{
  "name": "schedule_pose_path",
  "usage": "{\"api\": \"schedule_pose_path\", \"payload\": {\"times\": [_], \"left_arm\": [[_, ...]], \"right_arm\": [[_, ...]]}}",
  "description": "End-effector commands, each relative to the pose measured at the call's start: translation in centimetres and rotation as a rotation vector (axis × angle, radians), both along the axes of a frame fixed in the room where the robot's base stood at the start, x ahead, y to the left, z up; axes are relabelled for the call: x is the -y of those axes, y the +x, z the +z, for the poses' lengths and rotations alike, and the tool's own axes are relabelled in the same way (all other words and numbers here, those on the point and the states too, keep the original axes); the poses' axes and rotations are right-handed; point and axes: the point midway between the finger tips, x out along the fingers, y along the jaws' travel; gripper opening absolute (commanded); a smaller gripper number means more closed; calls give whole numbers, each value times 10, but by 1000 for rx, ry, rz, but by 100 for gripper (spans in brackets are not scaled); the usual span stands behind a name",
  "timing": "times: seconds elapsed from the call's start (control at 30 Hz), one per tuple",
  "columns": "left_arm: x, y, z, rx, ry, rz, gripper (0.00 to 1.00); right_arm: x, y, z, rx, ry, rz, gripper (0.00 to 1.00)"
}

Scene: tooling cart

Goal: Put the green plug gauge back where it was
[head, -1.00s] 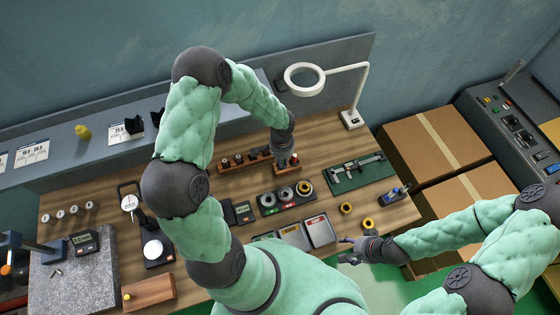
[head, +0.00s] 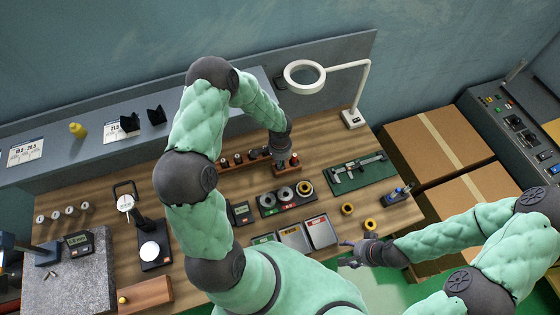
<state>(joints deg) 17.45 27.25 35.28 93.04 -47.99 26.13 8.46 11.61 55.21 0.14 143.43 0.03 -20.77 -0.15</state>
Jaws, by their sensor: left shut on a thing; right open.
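My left gripper (head: 284,156) points down at the right end of the wooden gauge rack (head: 236,167) at the back of the bench. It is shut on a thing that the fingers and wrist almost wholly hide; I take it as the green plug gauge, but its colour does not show. Whether it is seated in the rack or just above it I cannot tell. Several plug gauges with dark and red parts stand in the rack to the left of the gripper. My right gripper (head: 350,252) is open and empty near the bench's front right edge.
In front of the rack is a dark tray with ring gauges (head: 285,196). A green mat with a caliper (head: 358,172) lies to the right, and a white ring lamp (head: 352,116) stands behind it. Two yellow rings (head: 348,209) lie near my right gripper. A dial gauge stand (head: 149,250) is at left.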

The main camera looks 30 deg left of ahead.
Motion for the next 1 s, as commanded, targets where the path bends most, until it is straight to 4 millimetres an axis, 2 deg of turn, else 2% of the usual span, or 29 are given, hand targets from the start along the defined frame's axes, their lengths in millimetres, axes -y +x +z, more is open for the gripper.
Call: {"api": "schedule_pose_path", "payload": {"times": [0.33,0.37,0.4,0.43,0.8,1.0], "left_arm": [[0,0,-9,0,0,1,0],[0,0,-8,0,-1,0,24],[0,0,-7,0,-1,0,36],[0,0,-7,0,-1,0,40],[0,0,-6,-1,-1,0,40],[-1,1,10,4,2,1,40]], "right_arm": [[0,0,-11,0,0,0,64],[0,0,-10,0,0,0,64],[0,0,-9,0,0,0,64],[0,0,-9,0,0,0,64],[0,0,-7,0,0,0,64],[0,0,2,0,0,0,64]]}}
